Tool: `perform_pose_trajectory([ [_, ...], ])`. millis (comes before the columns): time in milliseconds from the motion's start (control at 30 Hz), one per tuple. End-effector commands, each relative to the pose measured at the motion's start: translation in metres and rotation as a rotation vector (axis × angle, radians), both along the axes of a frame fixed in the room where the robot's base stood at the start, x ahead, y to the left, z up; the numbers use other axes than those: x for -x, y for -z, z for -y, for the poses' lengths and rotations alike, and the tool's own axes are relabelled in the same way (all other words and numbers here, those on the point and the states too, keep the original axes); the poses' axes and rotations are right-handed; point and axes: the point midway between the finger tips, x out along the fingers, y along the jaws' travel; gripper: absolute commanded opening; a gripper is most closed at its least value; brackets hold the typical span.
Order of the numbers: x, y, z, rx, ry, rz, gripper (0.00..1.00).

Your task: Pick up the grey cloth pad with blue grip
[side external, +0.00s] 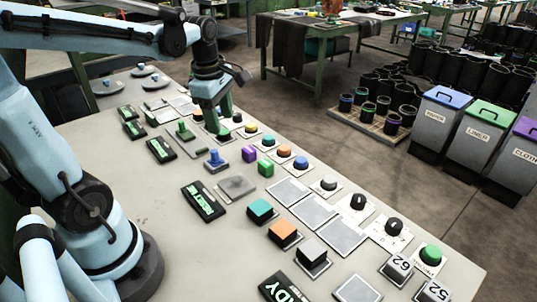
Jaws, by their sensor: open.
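A small piece with a blue grip (215,157) on a flat base stands upright on the grey table (150,205), left of the middle of the view. It looks like the grey cloth pad with blue grip, but the base is too small to tell if it is cloth. My gripper (219,122) is open and points down over the far part of the table. It is farther back than the blue-gripped pad and apart from it. Its fingertips are close above or beside a dark and green knob (223,134); contact cannot be told.
A green-gripped piece (185,131) stands behind the pad. A flat grey plate (236,186) lies in front, and a purple block (249,154) stands to the right. Rows of coloured buttons and blocks fill the right side. Green-lit displays (203,201) line the left.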

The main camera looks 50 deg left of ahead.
Motion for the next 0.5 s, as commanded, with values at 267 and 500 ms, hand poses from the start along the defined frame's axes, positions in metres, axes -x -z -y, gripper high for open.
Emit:
perform_pose_trajectory([
  [267, 0.001, 0.006, -0.039, 0.089, -0.569, -0.098, 0.53],
  [500, 0.002, 0.016, -0.045, 0.101, -0.680, -0.118, 0.53],
])
